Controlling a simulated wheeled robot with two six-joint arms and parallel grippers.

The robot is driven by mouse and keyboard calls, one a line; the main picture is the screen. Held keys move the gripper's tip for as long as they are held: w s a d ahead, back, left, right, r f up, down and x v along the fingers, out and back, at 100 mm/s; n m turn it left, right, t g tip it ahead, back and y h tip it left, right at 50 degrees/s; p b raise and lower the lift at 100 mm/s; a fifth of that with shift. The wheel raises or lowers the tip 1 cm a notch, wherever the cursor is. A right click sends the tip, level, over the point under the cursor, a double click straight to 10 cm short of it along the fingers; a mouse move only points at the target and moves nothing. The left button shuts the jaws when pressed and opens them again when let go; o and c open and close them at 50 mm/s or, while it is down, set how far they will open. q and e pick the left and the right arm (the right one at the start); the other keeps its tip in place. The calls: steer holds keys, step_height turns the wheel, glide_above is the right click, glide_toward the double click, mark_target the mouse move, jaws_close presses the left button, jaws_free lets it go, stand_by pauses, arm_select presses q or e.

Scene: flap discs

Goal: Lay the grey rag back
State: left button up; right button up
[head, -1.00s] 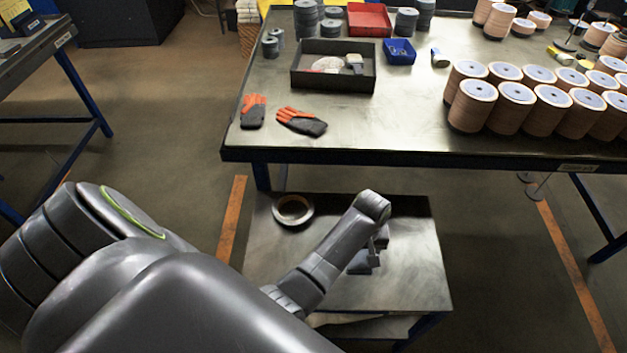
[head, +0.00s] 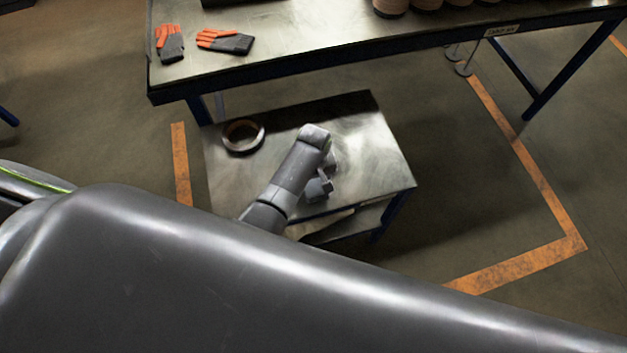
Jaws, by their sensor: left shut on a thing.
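My left gripper (head: 320,188) is at the end of the grey arm, over the front part of a small metal-topped cart (head: 360,130). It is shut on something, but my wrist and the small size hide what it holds. I cannot make out the grey rag anywhere in view. It may be hidden at the gripper, but I cannot tell. My right gripper is not in view.
A ring-shaped roll (head: 243,149) lies at the cart's back left. The lower shelf (head: 345,228) is partly visible. The workbench (head: 290,35) behind holds two orange-and-grey gloves (head: 225,41). The cart top's right side is clear. My own arm fills the foreground.

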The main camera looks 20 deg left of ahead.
mark_target(314, 181)
arm_select(q)
steer(key=shift+f, duration=0.6)
steer(key=shift+f, duration=0.2)
steer(key=o, duration=1)
steer(key=shift+r, duration=0.15)
step_height(314, 181, up, 12)
steer(key=shift+r+p, duration=0.1)
steer(key=shift+p, duration=0.35)
